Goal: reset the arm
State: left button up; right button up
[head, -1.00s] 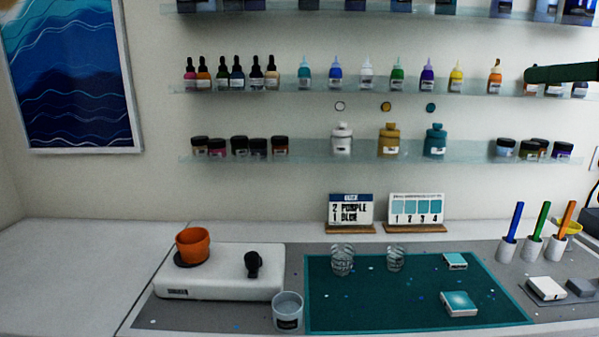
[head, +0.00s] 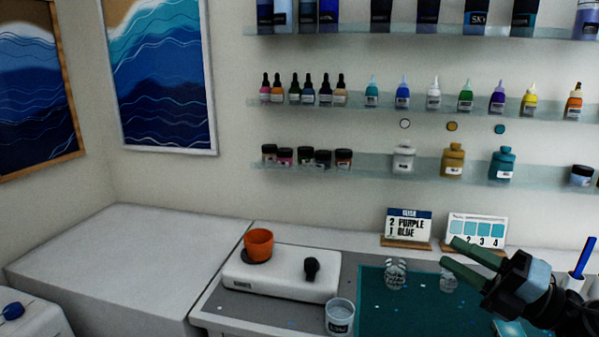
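My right gripper (head: 459,258) comes in from the right, its two green fingers spread apart with nothing between them. It is in front of the right part of the teal mat (head: 385,318) and partly covers the small clear cup (head: 448,280) and the swatch card (head: 477,231). I cannot tell its exact height above the mat. My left gripper does not show in the head view.
A white hotplate-like box (head: 270,279) bears an orange pot (head: 259,243). A clear cup (head: 340,316) stands at its front right. Another glass (head: 396,273) stands on the mat. Shelves of bottles (head: 403,159) line the wall. The left white counter (head: 130,255) is bare.

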jog(key=s+f+m+t+h+p, duration=0.1)
jog(key=s+f+m+h, duration=0.3)
jog(key=f+m, duration=0.4)
jog(key=s+a+f+m+t+h+p, duration=0.1)
jog(key=s+f+m+h, duration=0.25)
jog(key=f+m, duration=0.45)
jog(key=s+f+m+t+h+p, duration=0.1)
jog(key=s+f+m+h, duration=0.35)
jog(key=f, duration=0.65)
pick_arm(q)
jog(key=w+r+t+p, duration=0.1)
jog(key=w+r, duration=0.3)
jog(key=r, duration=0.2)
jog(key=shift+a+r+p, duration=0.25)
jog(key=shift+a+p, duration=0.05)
jog(key=shift+p, duration=0.1)
pick_arm(e)
jog(key=s+a+f+m+g, duration=0.1)
jog(key=s+f+m+g, duration=0.1)
jog(key=s, duration=0.5)
jog(key=s+a+f+m+g+h, duration=0.1)
jog(key=s+a+f+m+g, duration=0.1)
jog(key=s+f, duration=0.5)
jog(key=s+a+f+m+g, duration=0.2)
jog(key=s+f+m, duration=0.3)
jog(key=s, duration=0.3)
jog(key=shift+s+a+f+g+h, duration=0.15)
jog(key=shift+s+a+g+h, duration=0.2)
jog(key=shift+g, duration=0.35)
